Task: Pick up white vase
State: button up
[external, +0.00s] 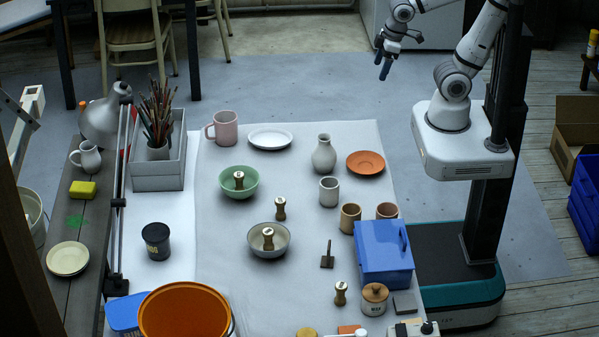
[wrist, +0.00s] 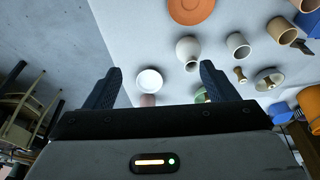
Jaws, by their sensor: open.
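The white vase (external: 323,154) stands upright on the table, between the white plate (external: 270,139) and the orange saucer (external: 365,163). In the wrist view the vase (wrist: 189,52) shows between my two fingers, nearer the right one, and some distance beyond them. My gripper (external: 384,65) is open and empty, raised past the table's far right edge and apart from the vase. In the wrist view my gripper (wrist: 158,85) has its dark fingers spread wide.
A grey-white cup (external: 329,192) stands just in front of the vase. A green bowl (external: 239,182) and pink mug (external: 223,128) stand to the left. Brown cups (external: 350,217) and a blue box (external: 384,254) stand nearer the front right. The cloth (external: 215,230) has clear patches between items.

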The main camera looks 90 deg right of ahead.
jog(key=n+g+b, duration=0.1)
jog(key=n+b, duration=0.2)
jog(key=n, duration=0.1)
send_over(325, 137)
jog(key=shift+y, duration=0.3)
notch_tip(325, 137, down, 15)
jog(key=shift+a+r, duration=0.1)
jog(key=shift+a, duration=0.05)
jog(key=shift+f+n, duration=0.3)
jog(key=shift+f, duration=0.05)
notch_tip(325, 137, down, 7)
jog(key=shift+w+f+p, duration=0.1)
jog(key=shift+f+p, duration=0.1)
jog(key=shift+p, duration=0.3)
jog(key=shift+c, duration=0.3)
jog(key=c, duration=1.5)
